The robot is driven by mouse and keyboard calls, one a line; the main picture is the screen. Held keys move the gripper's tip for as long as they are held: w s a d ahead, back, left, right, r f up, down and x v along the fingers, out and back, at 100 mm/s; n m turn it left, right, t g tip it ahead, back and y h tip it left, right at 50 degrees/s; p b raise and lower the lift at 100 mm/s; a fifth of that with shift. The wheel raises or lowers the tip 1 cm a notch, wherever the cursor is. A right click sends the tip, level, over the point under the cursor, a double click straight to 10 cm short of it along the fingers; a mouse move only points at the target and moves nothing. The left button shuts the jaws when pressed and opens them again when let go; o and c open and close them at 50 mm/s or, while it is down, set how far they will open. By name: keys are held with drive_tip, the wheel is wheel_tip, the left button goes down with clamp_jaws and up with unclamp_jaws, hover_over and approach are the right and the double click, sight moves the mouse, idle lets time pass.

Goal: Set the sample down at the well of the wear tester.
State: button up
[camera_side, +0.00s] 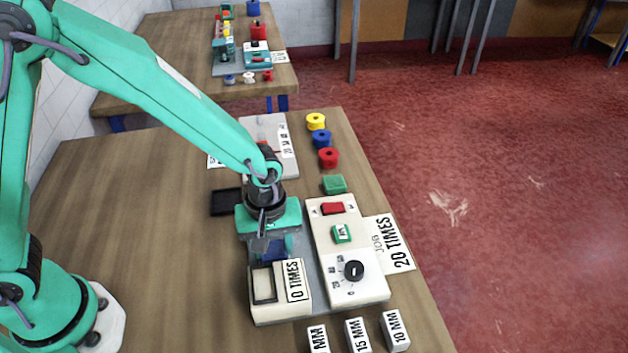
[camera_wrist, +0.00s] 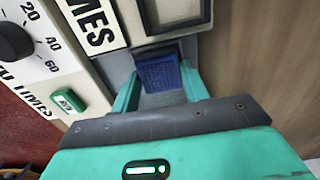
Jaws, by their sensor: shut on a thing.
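The sample is a small dark blue ribbed piece (camera_wrist: 160,74), also in the side view (camera_side: 273,252). My gripper (camera_wrist: 161,84) is shut on it, with one green finger on each side. In the side view my gripper (camera_side: 270,240) points down over the grey part of the wear tester (camera_side: 345,285). The well (camera_side: 264,285) is a dark-framed recess in the cream block marked "0 TIMES". It lies just in front of the sample in the side view, and its near edge shows above the sample in the wrist view (camera_wrist: 172,12). I cannot tell the sample's exact height.
The tester's panel carries a black dial (camera_side: 354,270), a green button (camera_side: 341,233) and a red switch (camera_side: 333,208). A "20 TIMES" card (camera_side: 388,243) lies beside it. Coloured spools (camera_side: 322,139) and a black tray (camera_side: 226,202) stand behind. Labelled blocks (camera_side: 357,335) are in front. Left table is clear.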

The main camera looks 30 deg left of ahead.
sight(272, 249)
drive_tip(key=shift+f, duration=0.1)
drive_tip(key=o, duration=1)
drive_tip(key=shift+c, duration=0.2)
wheel_tip(272, 249, up, 12)
drive_tip(key=shift+r, duration=0.2)
idle(0.6)
